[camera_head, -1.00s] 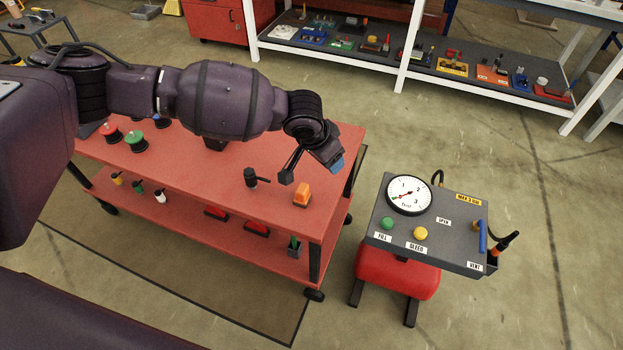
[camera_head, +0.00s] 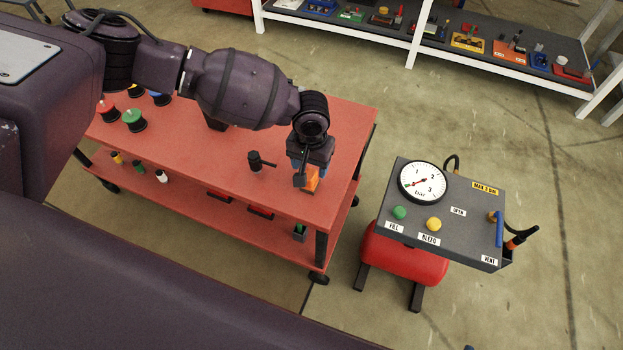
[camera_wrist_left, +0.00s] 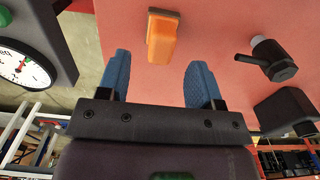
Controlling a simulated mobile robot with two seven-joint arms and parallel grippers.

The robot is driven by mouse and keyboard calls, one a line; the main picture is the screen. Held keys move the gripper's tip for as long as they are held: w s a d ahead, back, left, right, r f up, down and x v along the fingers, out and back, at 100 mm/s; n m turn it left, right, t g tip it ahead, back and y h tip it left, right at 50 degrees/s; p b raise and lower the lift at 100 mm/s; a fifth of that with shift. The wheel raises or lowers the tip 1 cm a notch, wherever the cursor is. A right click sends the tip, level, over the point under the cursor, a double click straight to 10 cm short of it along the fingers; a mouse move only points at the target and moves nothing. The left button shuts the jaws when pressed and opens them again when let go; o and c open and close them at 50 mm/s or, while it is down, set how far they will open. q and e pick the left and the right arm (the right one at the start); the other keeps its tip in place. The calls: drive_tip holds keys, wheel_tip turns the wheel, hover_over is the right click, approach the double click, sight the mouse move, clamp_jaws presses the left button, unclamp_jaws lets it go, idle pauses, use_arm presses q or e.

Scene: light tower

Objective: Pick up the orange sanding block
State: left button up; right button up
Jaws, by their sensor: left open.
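The orange sanding block (camera_head: 313,183) sits on the red cart top near its right end, partly hidden behind my left gripper in the head view. In the left wrist view the block (camera_wrist_left: 162,37) lies beyond the fingertips, between the lines of the two blue fingers and apart from both. My left gripper (camera_head: 311,177) is open and empty, over the block in the head view; its blue fingers also show in the left wrist view (camera_wrist_left: 160,72). My right gripper does not show.
A black fitting with a side handle (camera_head: 261,161) stands on the red cart (camera_head: 220,150) left of the block. Red and green spools (camera_head: 133,120) sit at its left end. A gauge panel (camera_head: 445,215) stands to the right, across a floor gap.

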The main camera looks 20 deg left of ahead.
sight(310, 174)
use_arm(q)
drive_tip(key=shift+f, duration=0.4)
wheel_tip(310, 174, down, 4)
drive_tip(key=shift+a+f+b, duration=0.1)
drive_tip(key=shift+f+b, duration=0.05)
drive_tip(key=shift+b, duration=0.7)
drive_tip(key=shift+f, duration=0.25)
drive_tip(key=shift+r, duration=0.1)
drive_tip(key=c, duration=1)
drive_tip(key=shift+r, duration=0.1)
